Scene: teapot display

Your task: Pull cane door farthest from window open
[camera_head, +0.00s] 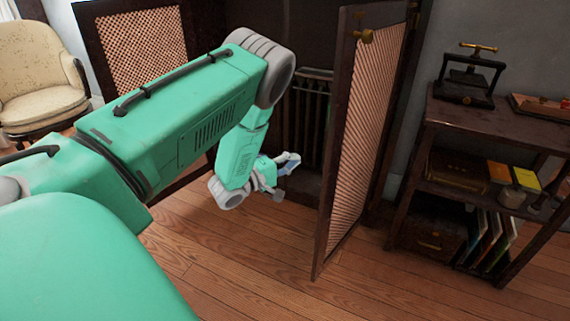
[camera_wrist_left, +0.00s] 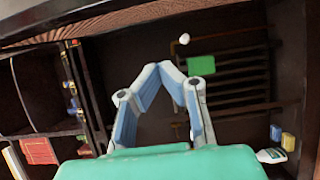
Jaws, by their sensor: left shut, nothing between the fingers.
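The right-hand cane door (camera_head: 365,130), farther from the bright window side at left, stands swung out from the dark cabinet, with a brass knob (camera_head: 364,36) near its top. Its cane panel also crosses the top of the wrist view (camera_wrist_left: 120,22). The other cane door (camera_head: 145,50) also stands open at left, partly hidden by my left arm. My left gripper (camera_head: 288,163) is shut and empty, in front of the cabinet opening and left of the right-hand door, apart from it. Its fingers also show in the left wrist view (camera_wrist_left: 160,70). My right gripper is not in view.
A dark slatted rack (camera_head: 308,115) is inside the cabinet. A shelf unit (camera_head: 480,125) with books and a small press (camera_head: 468,78) stands right of the right-hand door. An armchair (camera_head: 38,75) is at far left. The wooden floor (camera_head: 250,270) in front is clear.

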